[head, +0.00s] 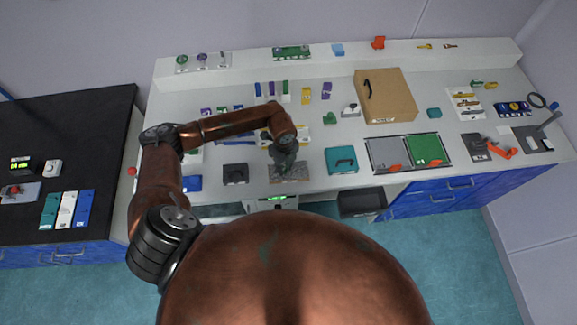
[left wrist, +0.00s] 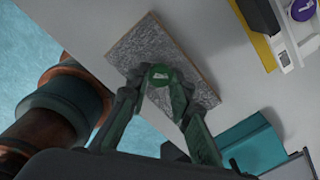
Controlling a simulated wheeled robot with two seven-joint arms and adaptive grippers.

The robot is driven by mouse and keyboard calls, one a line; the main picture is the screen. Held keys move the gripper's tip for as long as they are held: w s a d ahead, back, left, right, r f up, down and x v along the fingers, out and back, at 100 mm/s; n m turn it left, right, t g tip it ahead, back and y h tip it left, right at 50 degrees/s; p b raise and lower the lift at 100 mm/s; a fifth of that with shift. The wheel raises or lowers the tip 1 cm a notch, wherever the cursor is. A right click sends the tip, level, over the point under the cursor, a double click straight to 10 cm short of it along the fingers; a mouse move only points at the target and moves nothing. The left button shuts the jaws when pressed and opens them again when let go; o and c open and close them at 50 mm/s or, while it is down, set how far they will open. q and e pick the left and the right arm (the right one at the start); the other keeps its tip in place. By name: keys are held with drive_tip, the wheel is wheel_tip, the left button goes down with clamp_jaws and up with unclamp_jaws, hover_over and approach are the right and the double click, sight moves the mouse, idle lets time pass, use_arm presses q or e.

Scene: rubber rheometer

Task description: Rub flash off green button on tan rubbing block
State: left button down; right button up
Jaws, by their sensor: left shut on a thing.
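The rubbing block (head: 302,172) lies flat on the white bench near its front edge, with a speckled grey top and tan sides. It fills the upper middle of the left wrist view (left wrist: 150,45). My left gripper (head: 284,168) is over the block, pointing down. In the left wrist view its two fingertips (left wrist: 157,84) are shut on the round green button (left wrist: 159,74), which has a pale mark on its face. The button is over the block's middle; I cannot tell whether it touches the surface. In the head view the gripper hides the button. My right gripper is not in view.
A teal case (head: 341,160) stands right of the block and a dark grey case (head: 235,174) left of it. A tray with a green panel (head: 425,149) lies further right. A cardboard box (head: 392,97) stands behind. A grey bin (head: 361,203) is below the bench's front edge.

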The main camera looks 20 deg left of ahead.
sight(275, 172)
use_arm(q)
drive_tip(key=shift+s+a+p, duration=0.25)
drive_tip(key=shift+s+a, duration=0.3)
drive_tip(key=shift+a, duration=0.3)
drive_tip(key=shift+s+a+p, duration=0.25)
drive_tip(key=shift+s+a, duration=0.3)
drive_tip(key=shift+a, duration=0.3)
wheel_tip(275, 172, up, 7)
drive_tip(key=p, duration=0.5)
drive_tip(key=shift+w, duration=0.1)
